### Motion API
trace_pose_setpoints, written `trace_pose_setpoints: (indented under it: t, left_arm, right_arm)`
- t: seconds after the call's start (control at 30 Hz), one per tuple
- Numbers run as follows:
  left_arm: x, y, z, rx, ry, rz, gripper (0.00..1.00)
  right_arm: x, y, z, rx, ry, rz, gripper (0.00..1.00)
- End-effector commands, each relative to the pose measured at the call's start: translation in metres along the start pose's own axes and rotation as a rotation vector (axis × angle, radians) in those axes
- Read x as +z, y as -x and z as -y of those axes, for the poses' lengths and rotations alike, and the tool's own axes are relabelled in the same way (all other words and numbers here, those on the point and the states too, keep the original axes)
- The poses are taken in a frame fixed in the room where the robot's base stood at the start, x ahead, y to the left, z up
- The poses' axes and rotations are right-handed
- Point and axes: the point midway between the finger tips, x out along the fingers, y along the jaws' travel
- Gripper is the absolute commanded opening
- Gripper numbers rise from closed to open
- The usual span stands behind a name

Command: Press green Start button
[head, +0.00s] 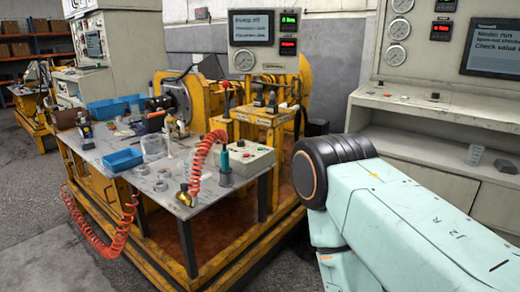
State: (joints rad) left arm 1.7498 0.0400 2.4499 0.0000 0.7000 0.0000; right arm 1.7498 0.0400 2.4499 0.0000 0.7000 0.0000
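A pale control box (247,159) with small buttons on its top sits at the right front corner of the metal worktable (180,193). The buttons are too small for me to tell surely which one is the green Start button. A link of my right arm fills the lower right, with its dark round joint apart from the table. Neither of my grippers shows in this view.
A red coiled hose (203,160) hangs beside the control box. Blue trays (123,160) and small parts lie on the table. A yellow motor stand (262,122) with a display panel (263,40) rises behind. A grey console (450,112) with gauges and a shelf stands at right.

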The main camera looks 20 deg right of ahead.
Motion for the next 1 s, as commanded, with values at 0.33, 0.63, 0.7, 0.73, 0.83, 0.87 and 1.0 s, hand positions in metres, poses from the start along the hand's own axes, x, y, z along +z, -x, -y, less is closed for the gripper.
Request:
trace_pose_setpoints:
  t: [0.33, 0.63, 0.7, 0.73, 0.83, 0.87, 1.0]
  left_arm:
    - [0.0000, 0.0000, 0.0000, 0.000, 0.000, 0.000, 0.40]
    - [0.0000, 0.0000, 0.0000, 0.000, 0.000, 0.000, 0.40]
    - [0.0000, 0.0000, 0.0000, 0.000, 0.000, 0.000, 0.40]
    - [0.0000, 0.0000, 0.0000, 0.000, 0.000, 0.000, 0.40]
    - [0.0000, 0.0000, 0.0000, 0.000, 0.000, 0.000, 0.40]
    - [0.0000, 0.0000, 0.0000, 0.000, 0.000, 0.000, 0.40]
    - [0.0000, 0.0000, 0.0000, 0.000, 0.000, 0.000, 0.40]
  right_arm:
    - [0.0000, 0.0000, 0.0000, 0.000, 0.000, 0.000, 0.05]
    - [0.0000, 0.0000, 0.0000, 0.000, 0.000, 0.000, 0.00]
    - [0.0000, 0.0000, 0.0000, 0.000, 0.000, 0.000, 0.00]
    - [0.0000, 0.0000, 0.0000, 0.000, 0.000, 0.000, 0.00]
    - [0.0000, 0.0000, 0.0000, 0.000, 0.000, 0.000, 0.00]
    - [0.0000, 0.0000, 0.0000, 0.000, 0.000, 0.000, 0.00]
    - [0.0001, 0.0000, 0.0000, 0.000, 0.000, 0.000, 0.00]
